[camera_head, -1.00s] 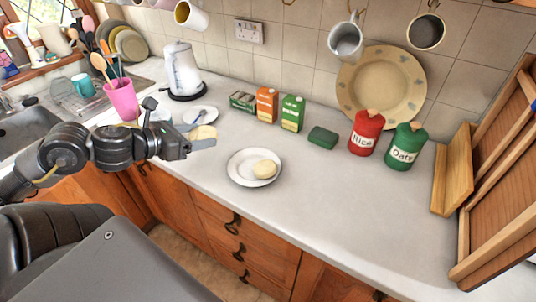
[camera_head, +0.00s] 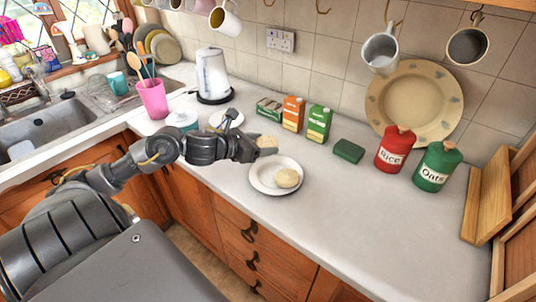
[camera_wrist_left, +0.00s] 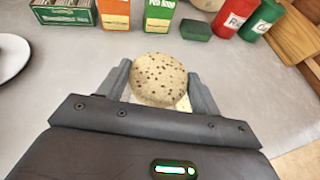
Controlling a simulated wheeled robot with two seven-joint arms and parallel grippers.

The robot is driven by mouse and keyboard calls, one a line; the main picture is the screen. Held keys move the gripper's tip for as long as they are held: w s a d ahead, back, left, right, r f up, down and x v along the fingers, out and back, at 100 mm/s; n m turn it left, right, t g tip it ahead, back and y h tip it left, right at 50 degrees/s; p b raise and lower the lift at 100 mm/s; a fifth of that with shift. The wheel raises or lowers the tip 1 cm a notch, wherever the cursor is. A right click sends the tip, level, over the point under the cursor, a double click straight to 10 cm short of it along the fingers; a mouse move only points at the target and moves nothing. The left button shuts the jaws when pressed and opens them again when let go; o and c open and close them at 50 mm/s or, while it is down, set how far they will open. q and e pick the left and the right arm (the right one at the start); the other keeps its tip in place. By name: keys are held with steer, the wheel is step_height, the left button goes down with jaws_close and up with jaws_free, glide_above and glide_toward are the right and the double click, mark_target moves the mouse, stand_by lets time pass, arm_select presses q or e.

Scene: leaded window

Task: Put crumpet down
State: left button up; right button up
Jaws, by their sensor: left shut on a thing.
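My left gripper (camera_head: 262,147) is shut on a pale round crumpet (camera_wrist_left: 158,79) with brown specks, seen between the two fingers in the left wrist view. In the head view this held crumpet (camera_head: 267,142) shows partly behind the fingers, near the far left rim of a white plate (camera_head: 256,181). A second pale crumpet (camera_head: 288,178) lies on that plate, right of its middle. In the wrist view the held crumpet and gripper hide most of what lies below. My right gripper is not in view.
Another white plate (camera_head: 217,118) stands behind my left arm, near the kettle (camera_head: 213,80). Cartons (camera_head: 318,123), a green block (camera_head: 349,151), and the rice (camera_head: 396,149) and oats (camera_head: 437,166) jars line the back. The counter right of the front plate is clear.

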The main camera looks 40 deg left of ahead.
mark_target(268, 167)
arm_select(q)
steer(key=shift+w+d+f, duration=0.2)
steer(key=shift+w+f, duration=0.7)
steer(key=shift+f, duration=0.05)
steer(key=shift+w+f, duration=0.15)
steer(key=shift+f, duration=0.1)
step_height(268, 167, down, 2)
steer(key=shift+w+d+f+p, duration=0.15)
steer(key=shift+p, duration=0.4)
steer(key=shift+f, duration=0.6)
steer(key=shift+f, duration=0.1)
steer(key=shift+f+b, duration=0.45)
steer(key=shift+b, duration=0.2)
steer(key=o, duration=1)
